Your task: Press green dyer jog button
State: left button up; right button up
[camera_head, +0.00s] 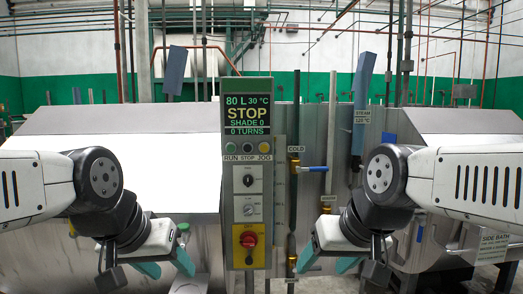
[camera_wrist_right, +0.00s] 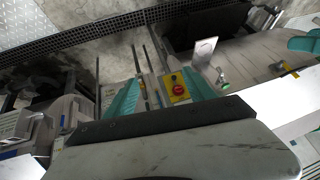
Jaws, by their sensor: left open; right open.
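A grey control panel (camera_head: 240,190) with a green-lit display (camera_head: 247,115) reading STOP stands upright at the centre of the head view. Below the display is a row of small round buttons labelled RUN, STOP and JOG; the jog button (camera_head: 264,147) is the rightmost. My left gripper (camera_head: 167,266) is open and empty, low and left of the panel. My right gripper (camera_head: 327,263) is open and empty, low and right of it. In the right wrist view, the right gripper's teal fingers (camera_wrist_right: 160,97) are apart, with the panel's red knob (camera_wrist_right: 179,89) showing near one finger; the jog button cannot be made out.
Below the buttons are two dials and a red knob on a yellow plate (camera_head: 248,258). Pipes with a blue-handled valve (camera_head: 312,169) stand just right of the panel. Large metal dyer bodies fill both sides (camera_head: 120,118). A floor grate (camera_wrist_right: 110,30) shows in the wrist view.

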grip_shut()
dwell(1.5)
